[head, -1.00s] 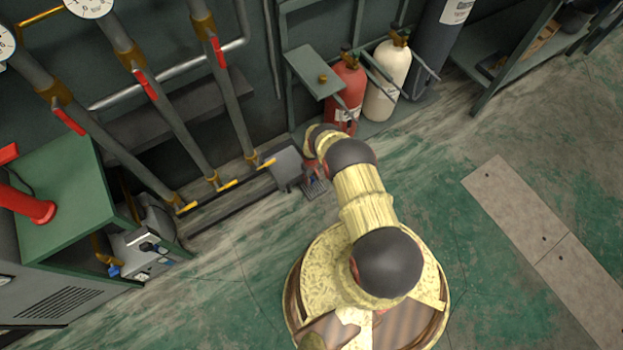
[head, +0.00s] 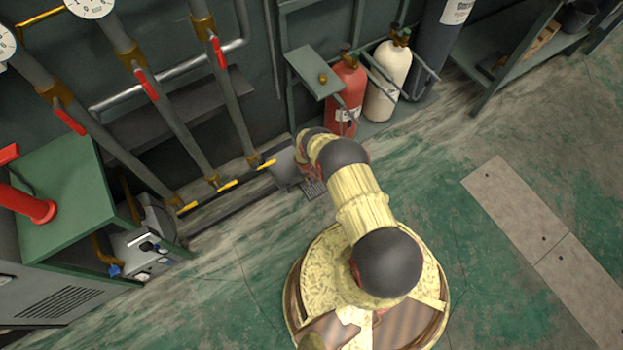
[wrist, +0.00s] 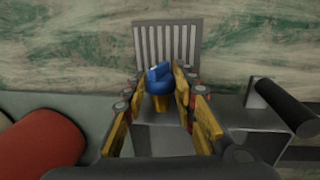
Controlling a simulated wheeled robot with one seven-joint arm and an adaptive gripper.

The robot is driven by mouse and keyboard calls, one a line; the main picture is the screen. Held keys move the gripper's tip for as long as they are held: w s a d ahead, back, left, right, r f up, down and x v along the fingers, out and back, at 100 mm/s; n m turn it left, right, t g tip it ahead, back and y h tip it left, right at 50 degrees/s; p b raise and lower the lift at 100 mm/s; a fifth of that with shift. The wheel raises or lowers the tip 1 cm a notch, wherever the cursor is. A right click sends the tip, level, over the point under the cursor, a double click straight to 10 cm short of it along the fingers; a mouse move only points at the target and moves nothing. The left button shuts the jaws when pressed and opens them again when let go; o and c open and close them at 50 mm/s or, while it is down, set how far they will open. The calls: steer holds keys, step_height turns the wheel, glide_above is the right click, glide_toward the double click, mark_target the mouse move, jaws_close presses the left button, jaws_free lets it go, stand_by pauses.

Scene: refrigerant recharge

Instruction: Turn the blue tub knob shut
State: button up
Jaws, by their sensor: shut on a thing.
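The blue knob (wrist: 158,78) sits in the middle of the wrist view, on a yellow stem. My gripper (wrist: 160,92) has its yellow fingers on either side of the knob and is shut on it. The fingers partly cover the knob's sides. In the head view my own arm hides the knob and the fingertips. A grey tub or box (head: 283,168) shows beside the end of my arm. Which way the knob is turned cannot be told.
A slatted floor grate (wrist: 168,45) lies beyond the knob. A dark cylindrical handle (wrist: 287,106) stands at right. A red cylinder (head: 345,95) and a white cylinder (head: 386,80) stand behind my arm. Pipes with yellow levers (head: 228,185) are at left. The green floor at right is open.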

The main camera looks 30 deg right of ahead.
steer(key=shift+a+f+h, duration=0.1)
steer(key=shift+a+h, duration=0.05)
steer(key=shift+h, duration=0.7)
steer(key=shift+a+f+h, duration=0.1)
steer(key=shift+a+h, duration=0.05)
steer(key=shift+h, duration=0.7)
steer(key=shift+r+h, duration=0.1)
steer(key=shift+h, duration=0.4)
steer(key=o, duration=1.1)
steer(key=shift+r, duration=0.1)
steer(key=shift+w+a+r, duration=0.1)
steer(key=shift+a+r, duration=0.3)
steer(key=shift+r, duration=0.2)
steer(key=v, duration=1)
steer(key=shift+s+r, duration=0.15)
steer(key=shift+s, duration=0.1)
